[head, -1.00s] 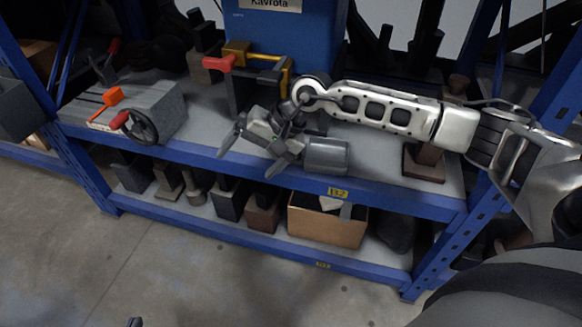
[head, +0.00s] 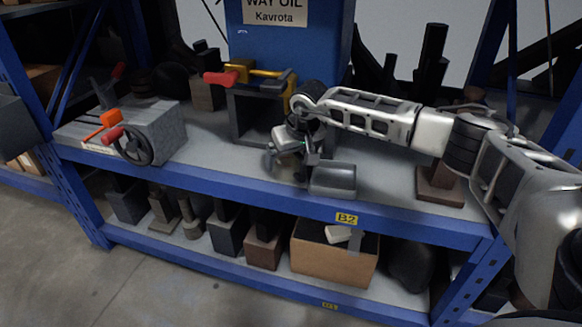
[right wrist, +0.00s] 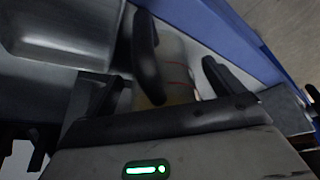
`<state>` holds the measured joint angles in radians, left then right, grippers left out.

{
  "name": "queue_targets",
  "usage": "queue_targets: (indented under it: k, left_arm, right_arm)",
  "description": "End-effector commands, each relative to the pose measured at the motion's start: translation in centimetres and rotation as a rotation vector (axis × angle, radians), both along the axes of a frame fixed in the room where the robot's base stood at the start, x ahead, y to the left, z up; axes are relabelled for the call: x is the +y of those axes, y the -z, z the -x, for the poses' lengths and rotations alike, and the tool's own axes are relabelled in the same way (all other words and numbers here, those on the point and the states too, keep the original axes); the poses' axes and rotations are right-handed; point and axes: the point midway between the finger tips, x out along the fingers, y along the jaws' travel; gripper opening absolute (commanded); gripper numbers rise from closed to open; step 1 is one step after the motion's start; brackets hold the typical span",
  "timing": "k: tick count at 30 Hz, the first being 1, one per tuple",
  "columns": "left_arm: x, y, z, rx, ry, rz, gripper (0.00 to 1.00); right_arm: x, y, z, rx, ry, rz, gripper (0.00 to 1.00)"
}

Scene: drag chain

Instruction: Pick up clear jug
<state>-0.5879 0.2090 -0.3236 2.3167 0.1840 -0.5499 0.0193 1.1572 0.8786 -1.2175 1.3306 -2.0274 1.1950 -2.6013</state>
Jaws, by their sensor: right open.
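My right gripper (head: 298,165) is over the front part of the upper shelf, beside a grey rounded metal container (head: 333,180). Its two dark fingers are apart in the right wrist view (right wrist: 178,45). Between them shows a pale, see-through surface with thin red lines, which looks like the clear jug (right wrist: 177,68). The jug appears to stand between the open fingers; whether they touch it I cannot tell. In the head view my gripper hides most of that spot. My left gripper is not in view.
A blue oil container (head: 290,50) stands behind. A dark frame with a red-and-yellow clamp (head: 240,75) is close behind the gripper. A grey vise block with handwheel (head: 160,130) is at left, a brown-based stand (head: 440,190) at right. The blue shelf edge (head: 230,185) runs in front.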

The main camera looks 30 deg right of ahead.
Motion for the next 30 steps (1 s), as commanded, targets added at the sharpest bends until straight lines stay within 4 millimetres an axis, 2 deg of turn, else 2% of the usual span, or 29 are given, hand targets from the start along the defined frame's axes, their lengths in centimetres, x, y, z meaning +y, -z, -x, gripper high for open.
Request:
queue_targets:
  k: [2, 9, 11, 16, 17, 18, 24, 28, 30]
  left_arm:
    - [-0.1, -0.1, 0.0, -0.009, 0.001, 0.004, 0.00]
    - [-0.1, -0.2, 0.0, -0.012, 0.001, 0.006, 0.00]
    - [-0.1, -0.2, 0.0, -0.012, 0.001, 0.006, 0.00]
    - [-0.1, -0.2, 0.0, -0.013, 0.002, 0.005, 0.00]
    - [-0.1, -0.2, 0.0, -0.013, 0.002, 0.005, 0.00]
    - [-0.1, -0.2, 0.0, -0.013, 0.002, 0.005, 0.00]
    - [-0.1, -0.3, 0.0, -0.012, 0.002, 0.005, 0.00]
    - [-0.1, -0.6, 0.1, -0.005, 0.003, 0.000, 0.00]
    - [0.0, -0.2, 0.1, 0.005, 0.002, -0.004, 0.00]
  right_arm:
    - [0.0, 0.7, -0.3, -0.001, 0.000, 0.000, 0.93]
    - [0.0, 0.7, -0.3, -0.001, -0.001, 0.000, 0.93]
    - [0.0, 0.7, -0.3, -0.001, 0.000, 0.000, 0.79]
    - [0.0, 0.7, -0.3, -0.001, 0.000, 0.000, 0.32]
    - [0.0, 0.5, -0.4, -0.004, 0.000, -0.001, 0.32]
    - [0.0, 0.5, -0.4, -0.004, 0.001, -0.001, 0.27]
    - [0.0, 0.4, -0.4, -0.005, 0.001, -0.001, 0.27]
    - [0.0, -0.3, -0.4, -0.006, 0.000, -0.002, 0.27]
    - [0.4, -0.2, 0.0, -0.004, -0.001, 0.000, 0.27]
